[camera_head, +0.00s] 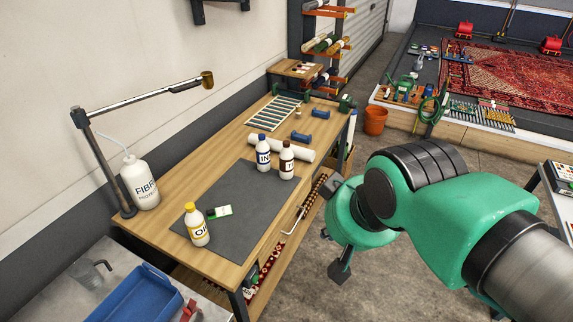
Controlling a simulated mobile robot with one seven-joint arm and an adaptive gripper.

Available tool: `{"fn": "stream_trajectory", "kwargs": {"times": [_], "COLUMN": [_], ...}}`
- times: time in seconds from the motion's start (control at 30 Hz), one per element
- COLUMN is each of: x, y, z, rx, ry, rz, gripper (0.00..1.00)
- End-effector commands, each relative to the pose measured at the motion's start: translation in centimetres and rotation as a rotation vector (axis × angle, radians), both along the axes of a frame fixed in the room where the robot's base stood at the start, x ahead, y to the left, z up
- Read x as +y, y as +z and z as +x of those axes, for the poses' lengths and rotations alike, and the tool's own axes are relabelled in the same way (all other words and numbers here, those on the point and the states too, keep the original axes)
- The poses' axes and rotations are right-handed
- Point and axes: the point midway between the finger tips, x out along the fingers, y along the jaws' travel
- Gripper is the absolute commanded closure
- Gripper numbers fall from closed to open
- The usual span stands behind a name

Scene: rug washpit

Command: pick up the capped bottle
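Three small capped bottles stand upright on the wooden workbench (165,222). One is white with a yellow cap and yellow label (197,226), near the front left of the dark mat (240,222). One is white with a dark blue cap and label (263,155), at the mat's back edge. One is white with a dark brown cap and label (286,162), just right of the blue one. Which one is meant cannot be told. My gripper (337,228) is right of the bench, apart from all bottles. Its dark fingers look spread and empty; the wrist partly hides it.
A larger white bottle with a spout (141,178) stands beside a lamp (104,168) at the bench's left. A white roll (281,147) lies behind the bottles. The mat's middle is clear.

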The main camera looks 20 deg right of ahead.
Motion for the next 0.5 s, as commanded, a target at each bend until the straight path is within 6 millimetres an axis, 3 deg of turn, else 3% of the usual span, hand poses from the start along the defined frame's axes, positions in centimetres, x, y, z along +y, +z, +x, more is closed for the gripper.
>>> {"fn": "stream_trajectory", "kwargs": {"times": [0.13,0.4,0.5], "x": [0.0,0.0,0.0], "y": [0.0,0.0,0.0], "z": [0.0,0.0,0.0], "rx": [0.0,0.0,0.0], "ry": [0.0,0.0,0.0], "rz": [0.0,0.0,0.0], "gripper": [1.0,0.44,0.29]}}
